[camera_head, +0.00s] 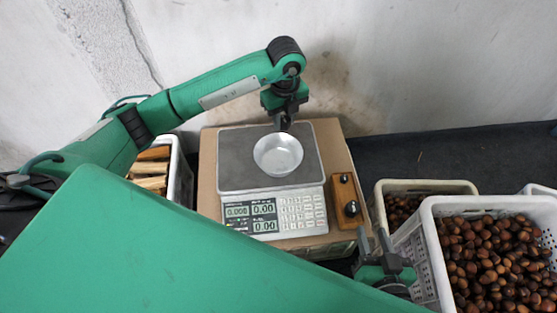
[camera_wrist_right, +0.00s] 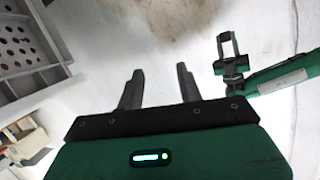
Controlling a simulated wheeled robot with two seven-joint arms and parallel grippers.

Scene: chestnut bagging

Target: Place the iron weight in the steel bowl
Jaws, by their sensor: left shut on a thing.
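The steel bowl (camera_head: 278,155) is a shiny round bowl standing upright on the scale's grey plate, and no weight shows in it. My left gripper (camera_head: 285,124) is above the plate at the bowl's back rim, pointing down. It is shut on a small dark thing, apparently the iron weight, mostly hidden by the fingers. The left gripper also shows in the right wrist view (camera_wrist_right: 228,45), at upper right. My right gripper (camera_head: 384,246) is at lower right of the scale, its fingers apart and empty in the right wrist view (camera_wrist_right: 159,72).
The scale (camera_head: 237,222) stands on a cardboard box (camera_head: 208,165). A wooden block (camera_head: 341,194) with dark weights lies right of it. Crates of chestnuts (camera_head: 420,187) (camera_head: 432,257) stand at right, a crate of wooden pieces (camera_head: 180,175) at left. A wall rises behind.

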